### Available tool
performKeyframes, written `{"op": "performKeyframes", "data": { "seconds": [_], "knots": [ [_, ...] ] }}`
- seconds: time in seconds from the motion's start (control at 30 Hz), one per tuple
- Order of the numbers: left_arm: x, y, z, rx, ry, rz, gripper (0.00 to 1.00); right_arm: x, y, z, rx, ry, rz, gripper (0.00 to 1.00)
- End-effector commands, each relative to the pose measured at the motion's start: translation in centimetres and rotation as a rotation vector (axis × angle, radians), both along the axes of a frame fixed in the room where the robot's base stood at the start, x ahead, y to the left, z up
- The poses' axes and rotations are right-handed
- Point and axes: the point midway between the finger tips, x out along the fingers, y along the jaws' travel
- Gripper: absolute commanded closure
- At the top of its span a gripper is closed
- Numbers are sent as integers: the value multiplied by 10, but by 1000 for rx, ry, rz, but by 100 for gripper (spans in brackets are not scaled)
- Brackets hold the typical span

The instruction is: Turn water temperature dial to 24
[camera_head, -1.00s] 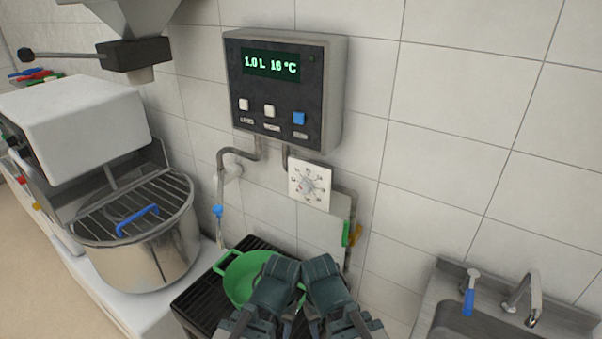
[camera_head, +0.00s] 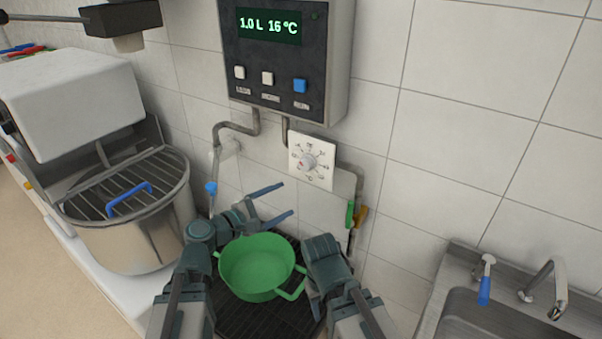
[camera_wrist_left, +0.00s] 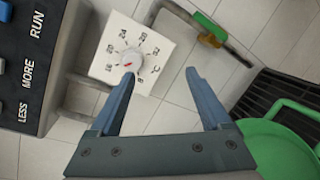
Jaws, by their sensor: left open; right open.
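The water temperature dial (camera_head: 308,162) is a round knob on a white square plate with numbers around it, mounted on the tiled wall. It also shows in the left wrist view (camera_wrist_left: 131,60), with a red mark on the knob. The meter box display (camera_head: 269,25) above reads "1.0 L 16 °C". My left gripper (camera_head: 287,202) is open and empty, below and left of the dial, apart from it. In the left wrist view the dial lies beyond its left finger (camera_wrist_left: 118,100).
A green pot (camera_head: 258,268) stands on a black grate between my arms. Pipes with a blue valve (camera_head: 211,187) and green and yellow handles (camera_head: 355,215) flank the dial. A mixer (camera_head: 130,215) is left, a sink (camera_head: 490,310) right.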

Motion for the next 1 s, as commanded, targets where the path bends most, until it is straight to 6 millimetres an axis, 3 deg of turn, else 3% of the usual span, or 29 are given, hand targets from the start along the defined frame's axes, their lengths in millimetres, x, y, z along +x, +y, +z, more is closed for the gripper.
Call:
{"op": "performKeyframes", "data": {
  "seconds": [0.13, 0.37, 0.57, 1.0],
  "knots": [
    [12, 27, 16, -158, 18, 93, 19, 0, 0, -5, 0, 0, 0, 50],
    [17, 33, 23, -209, 24, 118, 19, 0, 0, -5, 0, 0, 0, 50],
    [33, 20, 22, -206, 23, 114, 19, 0, 0, -5, 0, 0, 0, 50],
    [100, -36, 22, -204, 23, 113, 19, 0, 0, -5, 0, 0, 0, 50]
  ]
}}
